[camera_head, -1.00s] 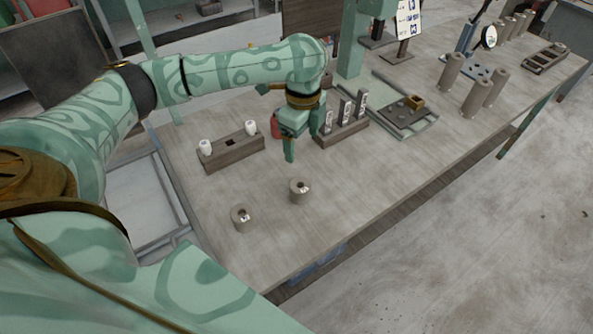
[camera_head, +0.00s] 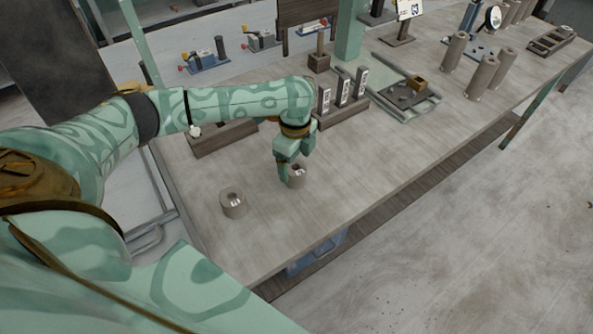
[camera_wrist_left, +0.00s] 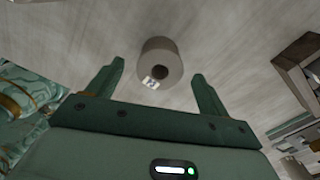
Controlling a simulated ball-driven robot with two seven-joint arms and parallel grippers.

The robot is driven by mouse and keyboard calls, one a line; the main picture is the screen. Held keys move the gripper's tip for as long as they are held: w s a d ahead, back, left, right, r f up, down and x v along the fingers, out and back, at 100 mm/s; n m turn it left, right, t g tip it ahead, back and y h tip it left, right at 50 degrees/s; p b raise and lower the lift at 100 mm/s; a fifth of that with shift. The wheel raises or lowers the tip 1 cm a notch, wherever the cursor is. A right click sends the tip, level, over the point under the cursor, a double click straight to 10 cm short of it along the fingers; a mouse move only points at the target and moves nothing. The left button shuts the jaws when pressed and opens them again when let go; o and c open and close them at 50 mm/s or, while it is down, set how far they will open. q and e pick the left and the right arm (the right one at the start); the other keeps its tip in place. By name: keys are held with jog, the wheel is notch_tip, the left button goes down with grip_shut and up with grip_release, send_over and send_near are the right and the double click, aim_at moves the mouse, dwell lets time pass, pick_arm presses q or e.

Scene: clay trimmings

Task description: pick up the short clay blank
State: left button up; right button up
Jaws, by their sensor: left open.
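In the left wrist view, a clay cylinder (camera_wrist_left: 168,58) shows between and just beyond the open, empty fingers. My right gripper is not in view.
A rack of labelled upright pieces (camera_head: 343,108) stands close behind the gripper. A tray (camera_head: 425,103) and tall clay cylinders (camera_head: 480,78) are farther right. The bench's front right is clear.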

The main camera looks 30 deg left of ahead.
pick_arm(q)
jog(key=shift+f, duration=0.2)
jog(key=shift+c, duration=0.2)
jog(key=c, duration=1.5)
jog(key=shift+r, duration=0.1)
